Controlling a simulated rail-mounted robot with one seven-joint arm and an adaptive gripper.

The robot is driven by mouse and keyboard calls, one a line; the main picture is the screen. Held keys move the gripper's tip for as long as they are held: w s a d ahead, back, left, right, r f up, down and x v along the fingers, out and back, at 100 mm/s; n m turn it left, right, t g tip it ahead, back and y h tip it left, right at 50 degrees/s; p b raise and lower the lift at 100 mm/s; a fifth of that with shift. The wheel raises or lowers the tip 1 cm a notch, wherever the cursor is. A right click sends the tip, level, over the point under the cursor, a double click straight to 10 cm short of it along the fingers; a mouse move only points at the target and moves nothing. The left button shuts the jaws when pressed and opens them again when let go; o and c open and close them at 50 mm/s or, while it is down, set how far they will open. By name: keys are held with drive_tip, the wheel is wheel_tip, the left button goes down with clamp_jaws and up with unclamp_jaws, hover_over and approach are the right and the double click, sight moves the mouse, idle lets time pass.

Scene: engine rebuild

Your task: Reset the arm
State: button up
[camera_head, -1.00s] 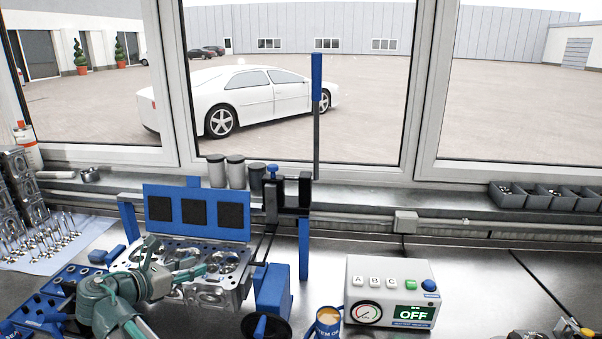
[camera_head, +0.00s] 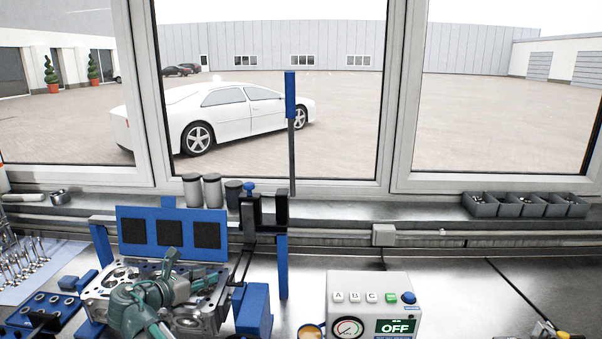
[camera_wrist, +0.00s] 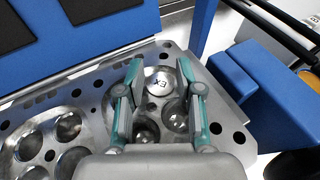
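My gripper (camera_head: 179,265) is over the metal cylinder head (camera_head: 200,319) in the head view, with my green arm coming up from below. In the wrist view my gripper (camera_wrist: 159,68) has its two green fingers apart, with nothing held between them. A round valve face marked "EX" (camera_wrist: 159,82) shows in the cylinder head (camera_wrist: 98,118) between and beyond the fingertips. Round bores and holes lie beside and below it. Whether the fingertips touch the head cannot be told.
A blue fixture with black pads (camera_head: 172,212) stands behind the head. A blue block (camera_head: 254,311) and an upright lever (camera_head: 291,97) are to its right. A test box reading "OFF" (camera_head: 369,284) stands farther right. Grey bins (camera_head: 525,207) sit on the sill.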

drive_tip(key=shift+w+d, duration=0.15)
drive_tip(key=shift+w, duration=0.1)
drive_tip(key=shift+r, duration=0.25)
drive_tip(key=shift+s+f, duration=0.1)
drive_tip(key=shift+s, duration=0.1)
drive_tip(key=shift+s+a+f, duration=0.15)
drive_tip(key=shift+a, duration=0.05)
drive_tip(key=v, duration=1.1)
drive_tip(key=shift+s+a, duration=0.1)
drive_tip(key=shift+s, duration=0.05)
drive_tip(key=x, duration=1.1)
drive_tip(key=shift+w, duration=0.25)
drive_tip(key=r, duration=0.3)
drive_tip(key=shift+w+d+r, duration=0.1)
drive_tip(key=shift+w+d, duration=0.1)
drive_tip(key=shift+d, duration=0.05)
drive_tip(key=shift+r, duration=0.6)
